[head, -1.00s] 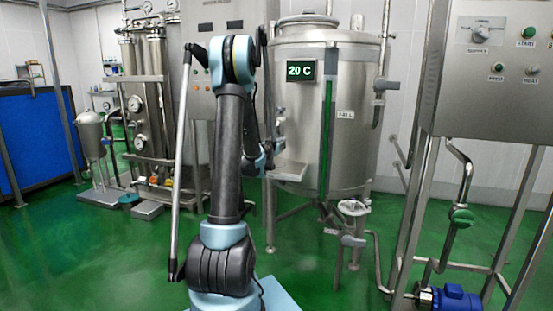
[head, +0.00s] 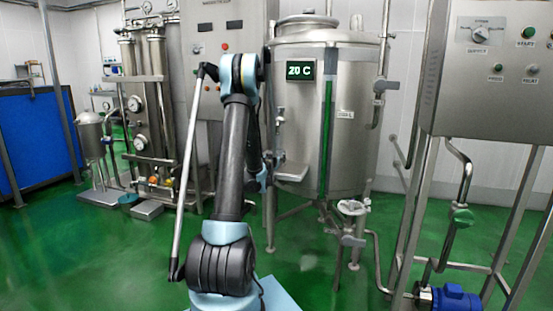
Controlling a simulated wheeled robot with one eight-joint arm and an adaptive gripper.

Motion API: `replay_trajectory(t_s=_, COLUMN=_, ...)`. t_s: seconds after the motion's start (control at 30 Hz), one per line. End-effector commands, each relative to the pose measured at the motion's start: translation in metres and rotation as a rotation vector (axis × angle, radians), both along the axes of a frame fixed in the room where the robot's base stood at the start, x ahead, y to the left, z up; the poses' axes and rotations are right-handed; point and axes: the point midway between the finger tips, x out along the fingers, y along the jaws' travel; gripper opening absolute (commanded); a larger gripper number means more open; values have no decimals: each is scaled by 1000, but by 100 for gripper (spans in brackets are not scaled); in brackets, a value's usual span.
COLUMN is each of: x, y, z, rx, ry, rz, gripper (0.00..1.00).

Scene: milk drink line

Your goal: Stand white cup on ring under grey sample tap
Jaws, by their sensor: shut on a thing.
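A small tap (head: 280,117) sticks out of the left side of the steel tank (head: 350,130); it may be the grey sample tap. Below it a small steel shelf (head: 291,172) juts from the tank. No ring can be made out on it. My arm stands upright in front of the tank's left edge, and its far links show only in part behind the upper arm. My gripper is hidden behind my arm. I cannot make out the white cup.
The tank's display (head: 300,70) reads 20 C. A valve and pipe (head: 352,225) stand at the tank's front right. A control panel on a steel frame (head: 490,70) and a blue pump (head: 455,299) are at right. Green floor is open at left.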

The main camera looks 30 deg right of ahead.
Motion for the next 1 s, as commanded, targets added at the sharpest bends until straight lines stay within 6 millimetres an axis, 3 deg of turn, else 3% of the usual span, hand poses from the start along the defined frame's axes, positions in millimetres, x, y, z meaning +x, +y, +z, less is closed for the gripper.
replay_trajectory(t_s=0.27, x=0, y=0, z=-1, rx=0, ry=0, rz=0, gripper=29)
replay_trajectory(t_s=0.3, x=0, y=0, z=-1, rx=0, ry=0, rz=0, gripper=54)
replay_trajectory(t_s=0.37, x=0, y=0, z=-1, rx=0, ry=0, rz=0, gripper=67)
replay_trajectory(t_s=0.77, x=0, y=1, z=0, rx=0, ry=0, rz=1, gripper=67)
replay_trajectory(t_s=1.0, x=-19, y=23, z=1, rx=0, ry=0, rz=1, gripper=67)
